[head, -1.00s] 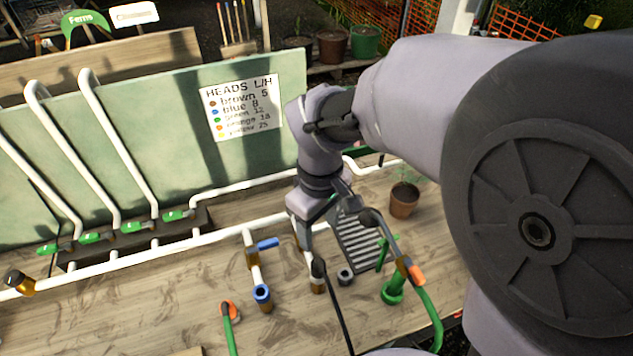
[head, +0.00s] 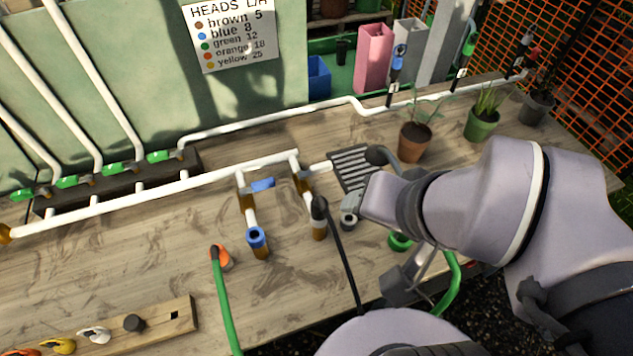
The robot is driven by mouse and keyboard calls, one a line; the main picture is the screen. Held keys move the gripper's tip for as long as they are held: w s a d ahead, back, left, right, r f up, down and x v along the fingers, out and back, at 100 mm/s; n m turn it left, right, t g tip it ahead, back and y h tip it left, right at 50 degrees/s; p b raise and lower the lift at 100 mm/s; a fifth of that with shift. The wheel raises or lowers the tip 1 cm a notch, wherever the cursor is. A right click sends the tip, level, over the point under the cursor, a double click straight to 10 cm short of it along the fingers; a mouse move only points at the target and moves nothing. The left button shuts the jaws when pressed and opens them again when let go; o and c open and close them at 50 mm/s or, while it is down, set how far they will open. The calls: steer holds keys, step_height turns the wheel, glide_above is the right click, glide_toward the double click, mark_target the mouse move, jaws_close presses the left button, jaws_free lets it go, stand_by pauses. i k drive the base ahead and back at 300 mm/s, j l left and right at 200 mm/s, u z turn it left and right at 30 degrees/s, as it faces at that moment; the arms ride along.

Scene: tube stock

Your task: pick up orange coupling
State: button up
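My gripper (head: 408,282) is partly in view below my arm near the bench's front edge, well to the right of this coupling. My arm and wrist cover much of it, and its fingers are too unclear to tell open from shut. The second orange piece on the right-hand green hose (head: 451,280) is hidden now.
A blue-ended pipe (head: 257,242) and a black hose (head: 343,255) stand between coupling and gripper. A wooden rack (head: 150,325) with coloured pieces lies at front left. Potted plants (head: 413,142) stand behind my arm. The bench left of the coupling is clear.

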mark_target(218, 251)
steer(key=k+l+u, duration=0.15)
steer(key=u, duration=1.4)
steer(key=i+j+u, duration=0.1)
steer(key=i+j, duration=0.25)
steer(key=i, duration=0.05)
